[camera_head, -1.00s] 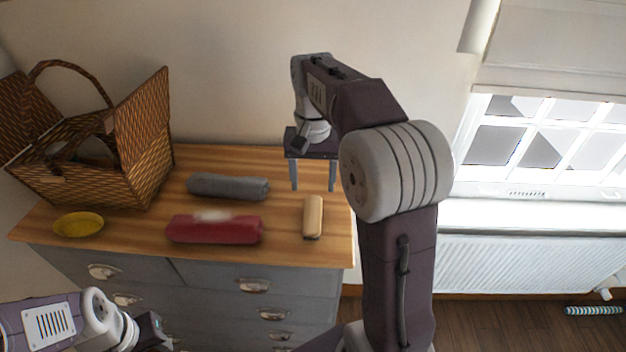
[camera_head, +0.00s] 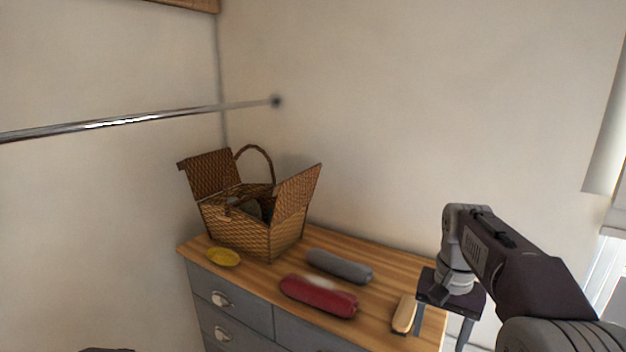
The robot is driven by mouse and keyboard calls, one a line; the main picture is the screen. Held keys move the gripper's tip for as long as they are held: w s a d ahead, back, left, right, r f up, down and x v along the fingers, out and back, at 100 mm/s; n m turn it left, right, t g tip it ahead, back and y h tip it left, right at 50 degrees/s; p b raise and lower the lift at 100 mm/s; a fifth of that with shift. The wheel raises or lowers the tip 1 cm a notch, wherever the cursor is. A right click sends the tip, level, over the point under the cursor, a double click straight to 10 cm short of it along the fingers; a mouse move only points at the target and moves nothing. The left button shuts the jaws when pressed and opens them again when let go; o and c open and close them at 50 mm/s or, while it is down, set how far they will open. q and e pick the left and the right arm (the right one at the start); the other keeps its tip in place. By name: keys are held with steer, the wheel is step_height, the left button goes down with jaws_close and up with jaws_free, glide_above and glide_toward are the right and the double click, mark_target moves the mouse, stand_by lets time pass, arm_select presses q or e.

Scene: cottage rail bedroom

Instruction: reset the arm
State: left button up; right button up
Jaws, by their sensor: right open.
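My right arm comes in from the lower right, and its right gripper (camera_head: 441,318) points down at the right end of the wooden dresser top (camera_head: 377,310). Its two grey fingers are wide apart with nothing between them. A tan, brush-like item (camera_head: 404,314) lies just left of the fingers; I cannot tell whether they touch. My left gripper is not visible; only a dark sliver, perhaps of my left arm, shows at the bottom left edge.
A wicker basket (camera_head: 284,217) with raised lids stands at the back left of the dresser. A yellow dish (camera_head: 224,257), a grey roll (camera_head: 340,266) and a red roll (camera_head: 318,296) lie near it. A metal rail (camera_head: 180,116) crosses the upper left.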

arm_select(q)
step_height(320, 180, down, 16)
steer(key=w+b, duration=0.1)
steer(key=b, duration=1.3)
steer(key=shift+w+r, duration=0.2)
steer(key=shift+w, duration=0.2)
arm_select(e)
steer(key=s+a+f+n, duration=0.2)
steer(key=s+f, duration=0.1)
steer(key=f, duration=0.8)
steer(key=s+a+f+n, duration=0.2)
steer(key=s+f, duration=0.1)
steer(key=f, duration=0.8)
steer(key=s+a+f+n+t, duration=0.1)
steer(key=s+a+f+n, duration=0.1)
steer(key=f, duration=0.9)
steer(key=shift+s+a+f, duration=0.25)
steer(key=shift+s+a, duration=0.2)
steer(key=shift+s, duration=0.6)
